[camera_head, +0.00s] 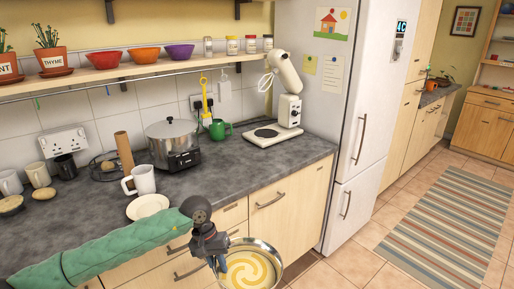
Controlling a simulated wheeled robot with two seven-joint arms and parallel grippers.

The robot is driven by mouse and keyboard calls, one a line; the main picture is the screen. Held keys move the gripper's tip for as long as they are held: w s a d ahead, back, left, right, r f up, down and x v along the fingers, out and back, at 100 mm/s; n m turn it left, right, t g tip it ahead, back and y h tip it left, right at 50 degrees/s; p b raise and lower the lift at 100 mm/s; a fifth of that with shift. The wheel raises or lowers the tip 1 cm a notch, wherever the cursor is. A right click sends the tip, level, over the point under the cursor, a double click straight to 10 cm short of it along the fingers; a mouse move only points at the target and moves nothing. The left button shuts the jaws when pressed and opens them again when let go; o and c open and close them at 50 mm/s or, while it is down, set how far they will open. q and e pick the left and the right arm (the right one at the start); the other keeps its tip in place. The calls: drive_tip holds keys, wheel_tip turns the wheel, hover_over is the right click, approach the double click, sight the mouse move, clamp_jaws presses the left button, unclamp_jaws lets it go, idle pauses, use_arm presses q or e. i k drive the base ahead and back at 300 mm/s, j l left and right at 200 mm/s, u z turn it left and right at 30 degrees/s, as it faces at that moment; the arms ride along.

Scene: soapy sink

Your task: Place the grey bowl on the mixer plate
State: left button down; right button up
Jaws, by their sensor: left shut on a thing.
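The grey bowl (274,253) is a shiny metal bowl with a swirled yellow mixture in it. It hangs in front of the counter at the bottom middle, partly cut off by the picture's lower edge. My left gripper (221,262) is shut on its left rim. The white mixer (290,108) stands at the counter's right end beside the fridge, its head tilted up. Its base has a round dark mixer plate (266,133), which is bare. The bowl is well in front of and below the plate. My right gripper is not in view.
The counter in front of the mixer is clear. The fridge (335,120) rises right of it.

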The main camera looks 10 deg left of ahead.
sight(266, 133)
drive_tip(key=i+l+u, duration=0.35)
drive_tip(key=l, duration=0.3)
drive_tip(key=i+l+u, duration=0.15)
drive_tip(key=l, duration=0.2)
drive_tip(key=i+l+u, duration=0.15)
drive_tip(key=l, duration=0.2)
drive_tip(key=i+l+u, duration=0.15)
drive_tip(key=l, duration=0.25)
drive_tip(key=i, duration=0.05)
